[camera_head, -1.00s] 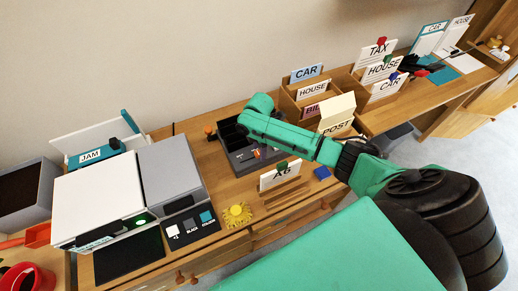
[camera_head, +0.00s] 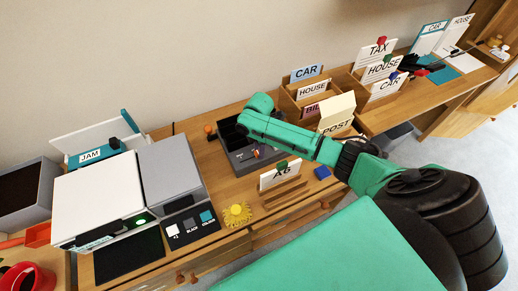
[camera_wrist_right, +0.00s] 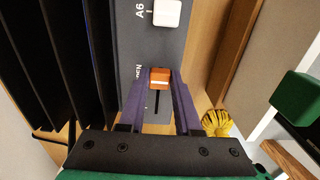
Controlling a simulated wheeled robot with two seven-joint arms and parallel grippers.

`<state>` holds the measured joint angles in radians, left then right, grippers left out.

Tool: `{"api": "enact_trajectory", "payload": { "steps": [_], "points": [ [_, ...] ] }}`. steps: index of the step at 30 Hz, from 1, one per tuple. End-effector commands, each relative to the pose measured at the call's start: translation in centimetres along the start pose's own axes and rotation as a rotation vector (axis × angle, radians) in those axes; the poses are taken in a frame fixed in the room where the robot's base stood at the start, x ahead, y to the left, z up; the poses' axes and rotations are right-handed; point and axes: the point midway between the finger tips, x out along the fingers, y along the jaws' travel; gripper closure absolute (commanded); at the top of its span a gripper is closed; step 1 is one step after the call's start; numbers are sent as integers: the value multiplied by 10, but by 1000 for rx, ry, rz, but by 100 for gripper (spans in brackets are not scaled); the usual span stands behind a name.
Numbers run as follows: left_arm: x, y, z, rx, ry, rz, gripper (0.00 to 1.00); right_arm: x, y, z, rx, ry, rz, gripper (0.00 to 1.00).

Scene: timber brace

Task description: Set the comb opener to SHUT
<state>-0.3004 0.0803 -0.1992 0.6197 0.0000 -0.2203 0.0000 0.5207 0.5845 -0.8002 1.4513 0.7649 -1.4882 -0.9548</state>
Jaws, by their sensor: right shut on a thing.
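The comb binding machine (camera_head: 243,163) is a dark grey box on the wooden desk, partly hidden behind my right arm. In the right wrist view, its grey panel (camera_wrist_right: 146,45) shows the label A6 beside a white knob (camera_wrist_right: 166,13). Lower down is a partly covered label ending in "EN". An orange knob (camera_wrist_right: 159,78) on a dark slot sits between the purple fingers of my right gripper (camera_wrist_right: 160,85), which is shut on it. I take this knob as the comb opener's. My left gripper is not in view.
A printer (camera_head: 98,198) stands to the left. In front are a yellow spiky object (camera_head: 237,214), an A6 card (camera_head: 280,175) in a stand and a blue block (camera_head: 322,172). Wooden sorters with labelled cards (camera_head: 312,90) stand behind on the right.

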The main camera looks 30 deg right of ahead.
Motion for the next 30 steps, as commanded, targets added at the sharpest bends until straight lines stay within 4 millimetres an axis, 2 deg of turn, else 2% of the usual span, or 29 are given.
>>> {"api": "enact_trajectory", "payload": {
  "steps": [26,30],
  "points": [
    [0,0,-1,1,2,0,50,-2,2,0,1,0,4,100],
    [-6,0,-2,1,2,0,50,-4,2,-16,0,3,4,100]
  ]
}}
